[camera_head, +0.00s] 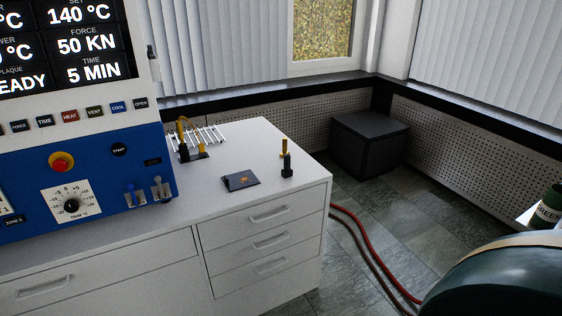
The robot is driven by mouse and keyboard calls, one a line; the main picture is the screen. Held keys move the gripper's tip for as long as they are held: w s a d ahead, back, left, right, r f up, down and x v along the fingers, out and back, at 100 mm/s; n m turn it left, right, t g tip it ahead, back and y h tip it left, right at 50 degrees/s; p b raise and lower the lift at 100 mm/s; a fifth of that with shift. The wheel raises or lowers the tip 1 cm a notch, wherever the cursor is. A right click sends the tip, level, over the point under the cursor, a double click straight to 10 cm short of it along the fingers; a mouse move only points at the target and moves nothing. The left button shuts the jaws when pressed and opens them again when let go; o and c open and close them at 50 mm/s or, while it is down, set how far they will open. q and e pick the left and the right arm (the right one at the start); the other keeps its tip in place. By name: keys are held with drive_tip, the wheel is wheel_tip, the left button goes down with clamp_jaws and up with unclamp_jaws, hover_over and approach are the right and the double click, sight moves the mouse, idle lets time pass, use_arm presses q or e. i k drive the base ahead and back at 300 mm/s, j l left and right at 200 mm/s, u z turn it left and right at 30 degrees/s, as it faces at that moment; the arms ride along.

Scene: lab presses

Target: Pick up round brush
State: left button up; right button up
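A small upright tool (287,166) with a black lower part and a yellow upper part stands on the white counter, near its right edge. It may be the round brush, but it is too small to be sure. A dark holder (192,155) with yellow and black upright pieces stands farther back on the counter, beside the blue press. Whether one of these pieces is a brush cannot be told. Neither of my grippers is in view.
The white counter (215,205) also bears a flat dark plate (241,181) and a pale slatted rack (208,134). The blue press (100,180) fills the left. A black box (370,143) stands in the corner. Red hoses (372,245) lie on the floor right of the drawers.

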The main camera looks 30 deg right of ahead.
sight(286, 173)
drive_tip(key=i+l+u, duration=0.25)
drive_tip(key=l, duration=0.4)
drive_tip(key=l+u, duration=0.3)
drive_tip(key=l, duration=0.4)
drive_tip(key=i+l+u, duration=0.1)
drive_tip(key=l+u, duration=0.15)
drive_tip(key=l, duration=0.45)
drive_tip(key=k+l+u, duration=0.15)
drive_tip(key=l, duration=0.2)
drive_tip(key=l+u, duration=0.1)
drive_tip(key=l, duration=0.25)
drive_tip(key=k+l+u, duration=0.15)
drive_tip(key=l, duration=0.2)
